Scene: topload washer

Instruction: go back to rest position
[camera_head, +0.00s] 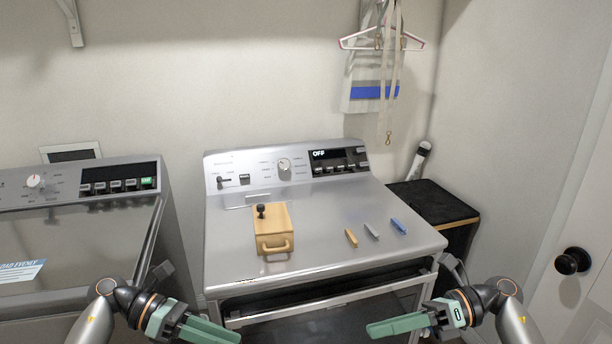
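My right gripper (370,329) has green fingers and shows at the lower right, in front of the grey machine in the middle, pointing left. Its fingers overlap in this view, so any gap between them is hidden. My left gripper (238,337) is at the bottom, left of centre, pointing right, and partly cut off by the lower edge. Its opening cannot be made out. I see nothing between the fingers of either gripper. Both grippers are apart from each other, low in front of the machine's open front.
A grey machine (330,222) with an "OFF" display carries a wooden box (272,228) and several small blocks (372,231). A topload washer (75,245) is at left. A black-topped stand (432,202) and a door with a black knob (572,262) are at right.

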